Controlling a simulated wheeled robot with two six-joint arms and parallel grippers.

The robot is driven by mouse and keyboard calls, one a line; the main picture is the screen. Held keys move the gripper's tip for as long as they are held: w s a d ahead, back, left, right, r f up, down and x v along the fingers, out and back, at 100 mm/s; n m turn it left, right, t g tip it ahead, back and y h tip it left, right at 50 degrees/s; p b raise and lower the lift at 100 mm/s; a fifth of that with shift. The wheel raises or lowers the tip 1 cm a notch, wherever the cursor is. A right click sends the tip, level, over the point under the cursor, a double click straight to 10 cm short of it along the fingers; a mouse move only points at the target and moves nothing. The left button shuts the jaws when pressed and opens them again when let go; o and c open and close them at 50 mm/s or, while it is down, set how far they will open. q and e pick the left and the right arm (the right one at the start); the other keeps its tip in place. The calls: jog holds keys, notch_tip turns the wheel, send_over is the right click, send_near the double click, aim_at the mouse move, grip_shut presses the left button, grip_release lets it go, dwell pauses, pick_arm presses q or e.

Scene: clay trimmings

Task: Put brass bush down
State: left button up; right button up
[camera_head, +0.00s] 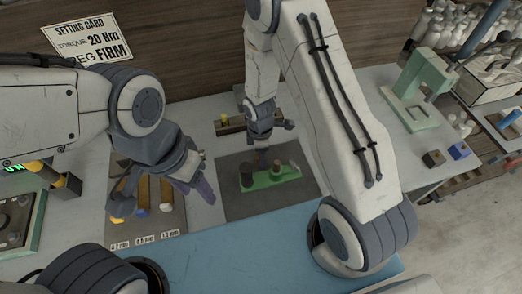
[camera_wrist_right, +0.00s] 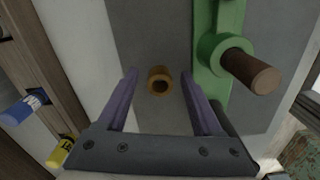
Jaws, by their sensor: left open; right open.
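The brass bush (camera_wrist_right: 160,82) is a short orange-brown ring with a dark bore. In the right wrist view it appears to stand on the grey mat (camera_wrist_right: 125,25), with clear gaps to both purple fingers. My right gripper (camera_head: 263,153) is open around or just above it. In the head view that gripper is over the mat, behind the green fixture (camera_head: 272,179), and the bush is hard to make out. The fixture, with a brown cylinder (camera_wrist_right: 252,72) in its collar, lies right of the bush in the wrist view. My left gripper (camera_head: 165,197) is open and apart, over a labelled tray.
The labelled tray (camera_head: 118,226) holds several brass-coloured pieces. A wooden block (camera_head: 232,126) with slots stands behind the mat. A green press (camera_head: 414,90) and small black (camera_head: 433,159) and blue (camera_head: 459,150) blocks are at right. The blue front surface (camera_head: 270,245) looks clear.

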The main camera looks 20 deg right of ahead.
notch_tip(320, 180, up, 12)
jog(key=b, duration=0.2)
jog(key=s+a+r+m, duration=0.2)
jog(key=s+r+m, duration=0.1)
jog(key=s, duration=0.3)
jog(key=s+a+r+m, duration=0.2)
jog(key=s+a+r, duration=0.1)
jog(key=s+r, duration=0.2)
jog(key=s+a+r+m+y, duration=0.1)
jog(key=s+a+r+m, duration=0.2)
jog(key=s+r, duration=0.2)
jog(key=s, duration=0.3)
jog(key=shift+s+m, duration=0.3)
jog(key=shift+s, duration=0.05)
jog(key=shift+a, duration=0.1)
